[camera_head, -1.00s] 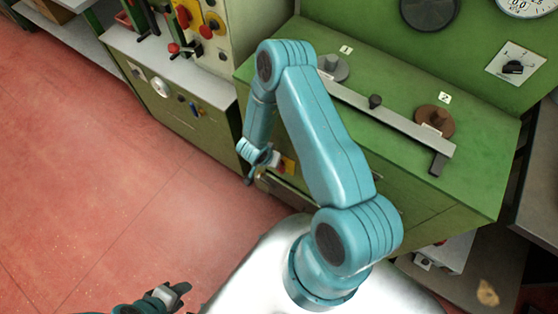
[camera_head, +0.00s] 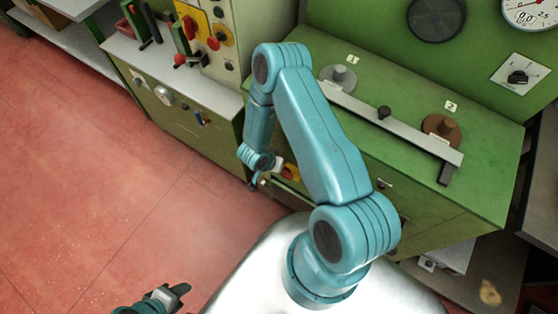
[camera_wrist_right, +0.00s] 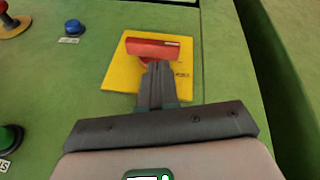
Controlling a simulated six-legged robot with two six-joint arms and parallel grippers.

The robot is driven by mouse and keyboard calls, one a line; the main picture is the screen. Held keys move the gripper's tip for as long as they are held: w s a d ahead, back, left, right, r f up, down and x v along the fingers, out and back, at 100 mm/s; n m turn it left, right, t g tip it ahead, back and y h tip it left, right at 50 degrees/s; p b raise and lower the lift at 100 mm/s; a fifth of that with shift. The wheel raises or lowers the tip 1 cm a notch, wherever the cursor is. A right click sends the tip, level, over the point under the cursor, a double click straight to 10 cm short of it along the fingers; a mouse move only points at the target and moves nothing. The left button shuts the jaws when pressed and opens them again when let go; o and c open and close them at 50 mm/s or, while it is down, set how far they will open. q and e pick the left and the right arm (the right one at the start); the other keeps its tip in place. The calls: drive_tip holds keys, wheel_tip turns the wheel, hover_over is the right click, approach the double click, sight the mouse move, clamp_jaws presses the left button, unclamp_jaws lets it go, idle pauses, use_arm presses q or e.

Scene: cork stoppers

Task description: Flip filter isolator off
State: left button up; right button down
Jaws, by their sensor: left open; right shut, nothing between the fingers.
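A red isolator handle (camera_wrist_right: 152,48) lies crosswise on a yellow plate (camera_wrist_right: 116,72) on a green panel in the right wrist view. Its small label is too small to read. My right gripper (camera_wrist_right: 157,68) is shut and empty, its fingertips at the handle's lower edge; I cannot tell whether they touch. In the head view the yellow plate (camera_head: 291,173) shows partly beside my right gripper (camera_head: 253,185), low on the green cabinet front, with my arm partly covering it. My left gripper (camera_head: 180,291) is open and empty at the bottom left, over the red floor.
A blue button (camera_wrist_right: 73,26), a green button (camera_wrist_right: 10,137) and a red knob (camera_wrist_right: 9,20) sit left of the plate. The green bench top (camera_head: 480,180) carries a long metal bar (camera_head: 400,130). A grey-topped cabinet (camera_head: 190,85) stands left. The red floor (camera_head: 90,190) is clear.

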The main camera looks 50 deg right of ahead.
drive_tip(key=w+a+r+p, duration=0.3)
drive_tip(key=w+a+r, duration=0.1)
drive_tip(key=w+r, duration=0.3)
wheel_tip(320, 180, up, 2)
drive_tip(key=shift+w+a+r, duration=0.15)
drive_tip(key=shift+w, duration=0.15)
idle(0.4)
drive_tip(key=shift+w, duration=0.1)
